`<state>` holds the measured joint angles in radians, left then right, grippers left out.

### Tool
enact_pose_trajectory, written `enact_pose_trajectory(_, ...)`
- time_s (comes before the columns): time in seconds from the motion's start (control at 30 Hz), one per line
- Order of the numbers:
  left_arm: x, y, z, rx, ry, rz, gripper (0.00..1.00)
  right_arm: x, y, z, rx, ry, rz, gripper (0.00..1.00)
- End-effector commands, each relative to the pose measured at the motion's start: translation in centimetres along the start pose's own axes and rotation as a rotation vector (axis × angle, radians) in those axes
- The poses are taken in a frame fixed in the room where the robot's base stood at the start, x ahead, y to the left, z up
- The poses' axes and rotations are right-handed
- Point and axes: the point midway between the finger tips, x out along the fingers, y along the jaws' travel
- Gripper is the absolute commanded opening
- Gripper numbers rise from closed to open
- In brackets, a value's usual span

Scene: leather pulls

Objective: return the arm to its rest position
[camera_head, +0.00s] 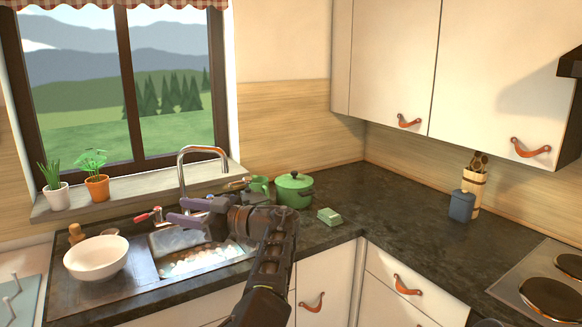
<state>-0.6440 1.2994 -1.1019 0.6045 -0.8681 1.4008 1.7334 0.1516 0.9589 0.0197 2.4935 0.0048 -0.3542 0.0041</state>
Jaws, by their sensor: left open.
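My left arm (268,262) rises from the bottom of the view and reaches forward over the counter at the sink. My left gripper (177,211) has purple fingers that point left above the sink (185,238). The fingers are apart, with nothing seen between them. The arm and gripper hide part of the sink and the counter behind. My right gripper is not in view.
A white bowl (97,258) stands left of the sink, and a curved tap (184,160) rises behind it. A green pot (293,188) and a green butter dish (329,216) stand right of the gripper. Cupboards (385,60) hang above.

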Motion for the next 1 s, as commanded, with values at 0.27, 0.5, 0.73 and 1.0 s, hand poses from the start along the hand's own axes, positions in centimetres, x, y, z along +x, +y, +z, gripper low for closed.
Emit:
enact_pose_trajectory(0.27,3.0,-0.7,4.3,0.115,-0.086,-0.009,0.43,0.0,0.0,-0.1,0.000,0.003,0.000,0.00)
enact_pose_trajectory(0.5,6.3,-2.4,10.9,0.272,-0.221,-0.008,0.43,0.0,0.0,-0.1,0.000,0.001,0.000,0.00)
enact_pose_trajectory(0.73,9.7,-6.7,21.4,0.493,-0.449,0.017,0.43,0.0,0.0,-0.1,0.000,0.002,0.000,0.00)
enact_pose_trajectory(1.0,8.8,-16.9,38.4,0.770,-0.875,0.142,0.43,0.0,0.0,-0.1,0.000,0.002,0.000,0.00)
